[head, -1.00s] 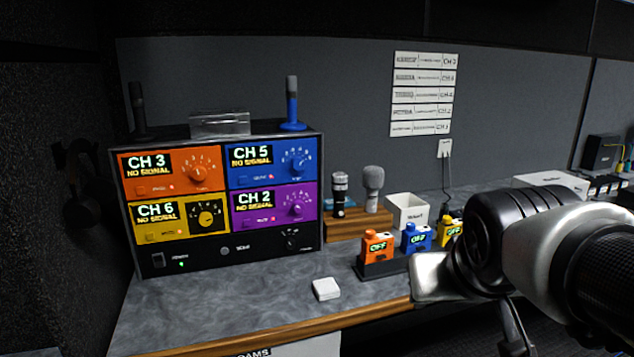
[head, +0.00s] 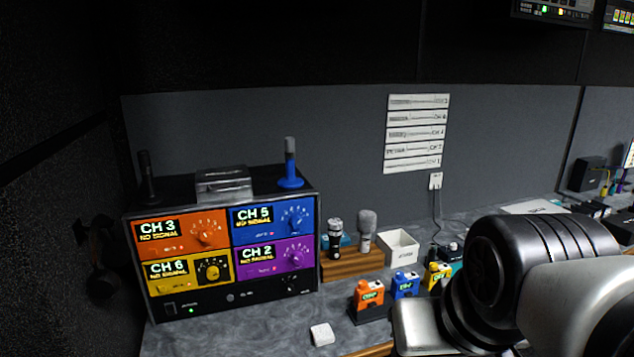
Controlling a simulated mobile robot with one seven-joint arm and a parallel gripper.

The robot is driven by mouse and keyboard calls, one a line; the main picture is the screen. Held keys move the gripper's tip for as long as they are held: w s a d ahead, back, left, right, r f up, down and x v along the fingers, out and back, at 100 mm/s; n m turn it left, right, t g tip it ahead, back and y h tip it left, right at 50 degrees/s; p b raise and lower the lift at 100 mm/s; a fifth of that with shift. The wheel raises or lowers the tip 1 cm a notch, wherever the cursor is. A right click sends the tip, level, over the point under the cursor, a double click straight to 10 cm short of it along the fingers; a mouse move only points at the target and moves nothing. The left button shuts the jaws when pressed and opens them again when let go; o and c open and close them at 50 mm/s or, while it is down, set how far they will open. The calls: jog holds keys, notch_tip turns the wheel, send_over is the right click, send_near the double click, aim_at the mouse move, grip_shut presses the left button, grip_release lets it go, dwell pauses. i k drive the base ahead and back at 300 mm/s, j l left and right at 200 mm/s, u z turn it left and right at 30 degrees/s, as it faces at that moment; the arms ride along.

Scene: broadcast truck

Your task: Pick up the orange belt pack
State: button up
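The orange belt pack (head: 368,296) stands upright at the left end of a dark rack (head: 370,317) on the grey counter.
The receiver unit (head: 230,301) with coloured channel panels stands to the left. A wooden stand (head: 345,265) with two microphones and a white bin (head: 402,262) are behind the packs. A small white block (head: 321,334) lies on the counter (head: 250,338) in front.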

aim_at(375, 289)
jog(key=i+l, duration=0.85)
jog(key=i+j+u, duration=0.05)
jog(key=i, duration=0.1)
